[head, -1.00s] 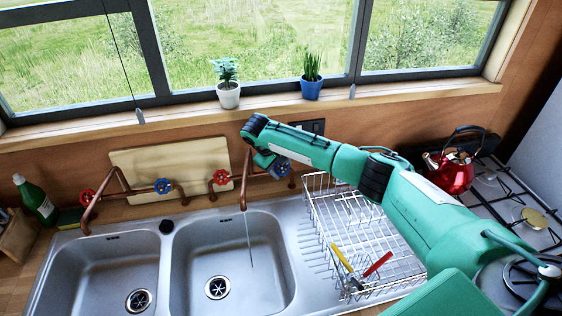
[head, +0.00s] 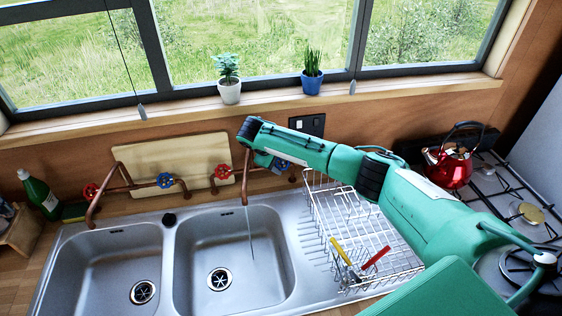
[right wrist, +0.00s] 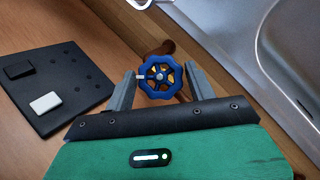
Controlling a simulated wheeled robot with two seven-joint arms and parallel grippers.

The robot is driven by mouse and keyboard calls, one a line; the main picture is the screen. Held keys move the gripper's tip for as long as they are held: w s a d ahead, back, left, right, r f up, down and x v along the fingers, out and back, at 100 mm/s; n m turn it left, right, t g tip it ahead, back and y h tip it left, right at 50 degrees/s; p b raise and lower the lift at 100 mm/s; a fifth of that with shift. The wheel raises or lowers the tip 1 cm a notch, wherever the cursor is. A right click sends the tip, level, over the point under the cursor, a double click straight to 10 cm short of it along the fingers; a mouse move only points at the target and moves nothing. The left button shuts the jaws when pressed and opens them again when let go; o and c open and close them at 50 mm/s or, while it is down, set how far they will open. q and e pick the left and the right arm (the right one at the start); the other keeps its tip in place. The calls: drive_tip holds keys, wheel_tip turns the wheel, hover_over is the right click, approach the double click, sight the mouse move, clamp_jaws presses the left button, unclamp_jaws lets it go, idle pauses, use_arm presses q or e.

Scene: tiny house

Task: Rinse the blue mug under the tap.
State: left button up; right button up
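My right gripper (head: 270,162) is at the back of the sink, at the blue tap knob (head: 283,164). In the right wrist view its two fingers (right wrist: 161,78) stand apart on either side of the blue knob (right wrist: 155,91), with narrow gaps, so it looks open. The copper tap (head: 246,187) beside it has a thin stream of water (head: 251,236) falling into the right basin (head: 268,282). I see no blue mug in either view. My left gripper is not in view.
A wire dish rack (head: 342,208) holding yellow- and red-handled utensils stands right of the basins, under my right arm. A red kettle (head: 447,170) is on the hob. A green bottle (head: 41,194) stands at left. Two potted plants (head: 229,91) (head: 312,83) are on the sill.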

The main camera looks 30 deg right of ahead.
drive_tip(key=shift+o, duration=1.3)
drive_tip(key=shift+r, duration=0.1)
wheel_tip(320, 180, up, 14)
drive_tip(key=r+b, duration=0.1)
drive_tip(key=b, duration=0.4)
wheel_tip(320, 180, up, 4)
drive_tip(key=p, duration=0.2)
hover_over(280, 163)
drive_tip(key=shift+d+r, duration=0.1)
drive_tip(key=shift+r, duration=0.3)
